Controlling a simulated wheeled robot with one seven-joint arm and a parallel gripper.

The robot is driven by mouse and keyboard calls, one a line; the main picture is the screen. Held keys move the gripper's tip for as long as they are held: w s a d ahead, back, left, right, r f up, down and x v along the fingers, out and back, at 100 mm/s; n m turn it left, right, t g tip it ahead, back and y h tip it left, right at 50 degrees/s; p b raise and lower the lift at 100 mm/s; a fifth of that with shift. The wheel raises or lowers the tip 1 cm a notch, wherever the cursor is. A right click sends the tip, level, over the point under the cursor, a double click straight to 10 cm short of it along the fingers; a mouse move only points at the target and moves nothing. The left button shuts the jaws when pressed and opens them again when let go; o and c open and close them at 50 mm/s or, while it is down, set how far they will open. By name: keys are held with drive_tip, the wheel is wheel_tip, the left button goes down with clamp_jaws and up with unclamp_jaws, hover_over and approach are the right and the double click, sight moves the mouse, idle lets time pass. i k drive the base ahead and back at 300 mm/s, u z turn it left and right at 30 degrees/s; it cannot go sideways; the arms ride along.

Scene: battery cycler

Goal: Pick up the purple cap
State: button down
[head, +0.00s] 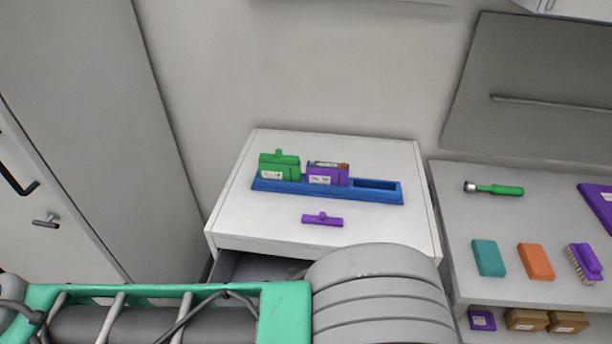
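The purple cap (322,220) lies on the white cabinet top (260,225), in front of a blue tray (370,196). It is a flat bar with a small knob on top. In the tray stand a green battery block (279,168) with a green cap on it and a purple battery block (326,176) with its top uncovered. The tray's right slot is empty. My gripper is not visible; only parts of my arm show along the bottom of the head view, nearer the camera than the cabinet.
A drawer (250,268) below the cabinet top stands partly open. At right, a grey bench (510,220) holds a green-handled tool (495,189), a teal block (488,257), an orange block (536,261) and a purple brush (583,262). A tall grey cabinet (80,120) stands at left.

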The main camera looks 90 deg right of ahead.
sight(321, 220)
drive_tip(key=i, duration=0.4)
drive_tip(key=z, duration=3.75)
drive_tip(key=k, duration=0.5)
drive_tip(key=z, duration=0.35)
drive_tip(key=i, duration=0.5)
drive_tip(key=z, duration=0.05)
drive_tip(key=k, duration=0.5)
drive_tip(key=u, duration=0.35)
drive_tip(key=i, duration=0.5)
drive_tip(key=z, duration=0.05)
